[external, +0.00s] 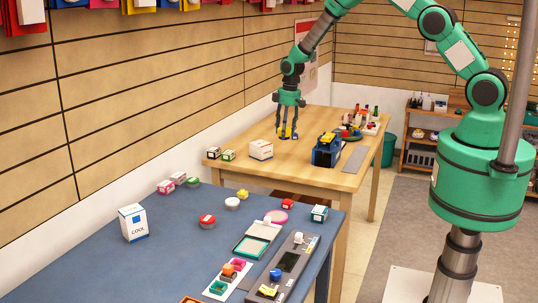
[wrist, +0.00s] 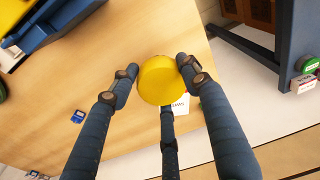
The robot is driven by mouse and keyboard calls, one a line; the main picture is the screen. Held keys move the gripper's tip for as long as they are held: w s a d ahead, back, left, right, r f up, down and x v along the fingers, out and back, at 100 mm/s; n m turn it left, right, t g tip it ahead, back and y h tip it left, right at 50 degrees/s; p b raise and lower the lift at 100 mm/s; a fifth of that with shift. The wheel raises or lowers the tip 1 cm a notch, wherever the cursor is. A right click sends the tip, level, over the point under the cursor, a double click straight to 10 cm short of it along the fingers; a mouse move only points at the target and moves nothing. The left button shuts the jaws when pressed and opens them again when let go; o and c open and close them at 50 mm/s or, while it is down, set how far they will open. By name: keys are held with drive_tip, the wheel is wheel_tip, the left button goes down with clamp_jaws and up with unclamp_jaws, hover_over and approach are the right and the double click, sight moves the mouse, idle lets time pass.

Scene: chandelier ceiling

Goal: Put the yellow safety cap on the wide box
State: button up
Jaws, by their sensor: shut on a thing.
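A round yellow safety cap (wrist: 160,78) is held between the dark fingers of my gripper (wrist: 157,72). In the external view my gripper (external: 287,133) is over the wooden table, and bits of yellow show between its fingertips. A white box (external: 261,150), seemingly the wide box, stands on that table, to the left and nearer the camera than the gripper. In the wrist view a white box with lettering (wrist: 183,105) shows partly behind the cap and fingers. The cap looks apart from it.
Two small boxes (external: 220,154) stand at the wooden table's left end. A blue and yellow toolbox-like object (external: 327,150) stands to the right, with several bottles (external: 360,118) behind it. The blue table (external: 90,262) in front carries several small items. Table surface around the white box is clear.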

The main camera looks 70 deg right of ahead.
drive_tip(key=w, duration=0.4)
drive_tip(key=w+d, duration=0.1)
drive_tip(key=w, duration=0.3)
drive_tip(key=w+d+f, duration=0.1)
drive_tip(key=w, duration=0.3)
drive_tip(key=shift+w+d+f+p, duration=0.1)
drive_tip(key=shift+w+d+p, duration=0.1)
drive_tip(key=shift+d+p, duration=0.1)
drive_tip(key=shift+f, duration=0.1)
drive_tip(key=shift+f, duration=1.65)
drive_tip(key=shift+f, duration=0.1)
drive_tip(key=o, duration=1)
drive_tip(key=shift+o, duration=0.2)
wheel_tip(320, 180, up, 12)
drive_tip(key=s, duration=0.1)
